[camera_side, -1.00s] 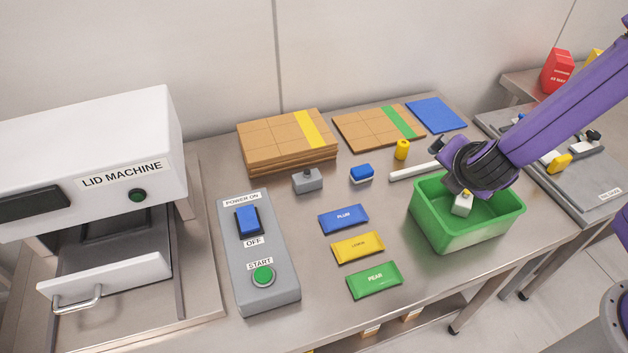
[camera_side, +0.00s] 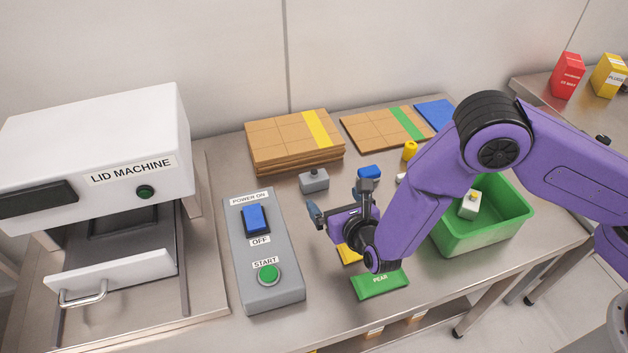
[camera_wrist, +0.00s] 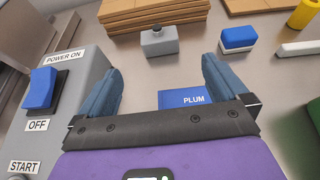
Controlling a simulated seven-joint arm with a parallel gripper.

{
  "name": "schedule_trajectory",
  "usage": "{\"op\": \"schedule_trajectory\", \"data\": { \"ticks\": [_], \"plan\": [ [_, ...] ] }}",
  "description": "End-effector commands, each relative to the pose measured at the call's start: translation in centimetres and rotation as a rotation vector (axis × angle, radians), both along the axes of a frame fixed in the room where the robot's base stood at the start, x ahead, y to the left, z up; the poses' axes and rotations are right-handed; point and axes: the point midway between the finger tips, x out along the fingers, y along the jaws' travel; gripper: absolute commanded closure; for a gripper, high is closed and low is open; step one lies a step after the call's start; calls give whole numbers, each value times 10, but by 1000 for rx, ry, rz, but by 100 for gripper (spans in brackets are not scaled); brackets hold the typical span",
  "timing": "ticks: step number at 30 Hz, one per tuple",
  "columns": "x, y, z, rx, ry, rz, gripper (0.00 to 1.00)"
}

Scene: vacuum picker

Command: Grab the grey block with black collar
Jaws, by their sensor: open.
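The grey block with a black collar (camera_side: 314,181) stands upright on the metal table, in front of the stacked brown cartons. My gripper (camera_side: 341,198) is open and empty, above the packets and nearer the camera than the block. In the wrist view my gripper (camera_wrist: 160,80) has its two blue fingers spread apart, and the block lies beyond their tips, untouched.
A grey control box (camera_side: 262,250) is left of my gripper. The blue PLUM packet (camera_wrist: 188,98) lies beneath it, with the green PEAR packet (camera_side: 380,284) nearby. A blue and white block (camera_wrist: 238,39) is to the right. The green bin (camera_side: 480,238) holds a pale block (camera_side: 468,206).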

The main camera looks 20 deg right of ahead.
Motion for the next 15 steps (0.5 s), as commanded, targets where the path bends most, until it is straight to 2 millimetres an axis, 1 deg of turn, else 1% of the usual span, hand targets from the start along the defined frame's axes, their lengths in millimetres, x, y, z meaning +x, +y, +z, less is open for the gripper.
{"op": "schedule_trajectory", "data": {
  "ticks": [1,9,12,15],
  "plan": [
    [10,-1,-4,2,0,-4,0],
    [56,0,-24,2,0,-4,0],
    [68,1,-29,1,1,-3,0],
    [76,2,-32,1,0,-2,0]
  ]
}}
